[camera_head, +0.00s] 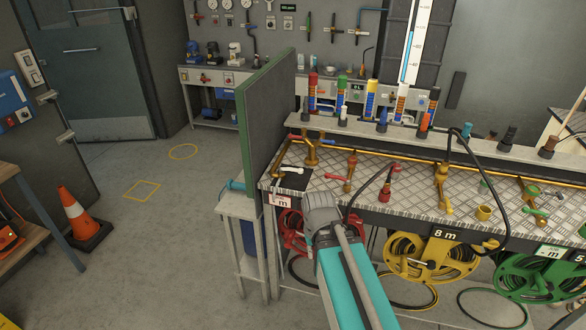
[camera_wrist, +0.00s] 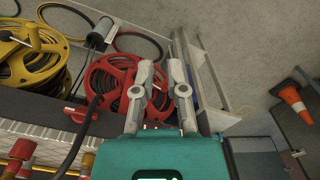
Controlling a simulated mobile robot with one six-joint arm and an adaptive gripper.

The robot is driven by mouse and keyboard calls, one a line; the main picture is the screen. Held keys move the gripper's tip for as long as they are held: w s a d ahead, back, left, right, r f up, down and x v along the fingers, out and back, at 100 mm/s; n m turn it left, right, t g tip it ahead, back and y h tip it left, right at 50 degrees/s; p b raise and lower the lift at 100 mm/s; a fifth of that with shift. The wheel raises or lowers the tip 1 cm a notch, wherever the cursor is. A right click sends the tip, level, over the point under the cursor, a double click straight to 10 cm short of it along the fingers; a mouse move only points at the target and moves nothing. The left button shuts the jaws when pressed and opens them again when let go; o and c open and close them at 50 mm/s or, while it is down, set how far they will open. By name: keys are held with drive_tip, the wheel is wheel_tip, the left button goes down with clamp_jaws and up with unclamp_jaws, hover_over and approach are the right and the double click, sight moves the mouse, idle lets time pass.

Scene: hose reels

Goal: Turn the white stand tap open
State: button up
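The white-handled tap (camera_head: 292,170) is on the near left end of the metal-topped bench (camera_head: 325,181), beside a brass pipe fitting (camera_head: 311,152). Its white lever lies roughly flat, above a dark plate. My gripper (camera_head: 320,208) is in front of the bench's front edge, to the right of and nearer than the tap, apart from it. In the wrist view my gripper (camera_wrist: 161,70) has its two fingers apart with nothing between them, in front of the red hose reel. The tap is not recognisable in the wrist view.
A red reel (camera_wrist: 118,82) hangs below.

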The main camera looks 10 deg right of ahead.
drive_tip(key=o, duration=0.3)
drive_tip(key=shift+w+r+n+p, duration=0.2)
drive_tip(key=shift+w+r+p, duration=0.15)
drive_tip(key=shift+w, duration=0.2)
drive_tip(key=shift+w+r+n+p, duration=0.25)
drive_tip(key=shift+w+r, duration=0.1)
drive_tip(key=shift+w, duration=0.2)
drive_tip(key=shift+o, duration=0.2)
wheel_tip(320, 180, up, 17)
drive_tip(key=n+t+y+p, duration=0.3)
drive_tip(key=n+t+p, duration=0.1)
drive_tip(key=n+p, duration=0.95)
hover_over(294, 169)
drive_tip(key=s+d+p, duration=0.2)
drive_tip(key=s+d, duration=0.2)
drive_tip(key=m, duration=0.1)
drive_tip(key=shift+s+a+f, duration=0.1)
drive_tip(key=shift+s+a, duration=0.1)
drive_tip(key=shift+f+b, duration=0.2)
drive_tip(key=shift+b, duration=0.2)
drive_tip(key=b+x, duration=1.2)
drive_tip(key=x, duration=0.1)
drive_tip(key=shift+w+a+f, duration=0.1)
drive_tip(key=shift+a+f, duration=0.05)
clamp_jaws()
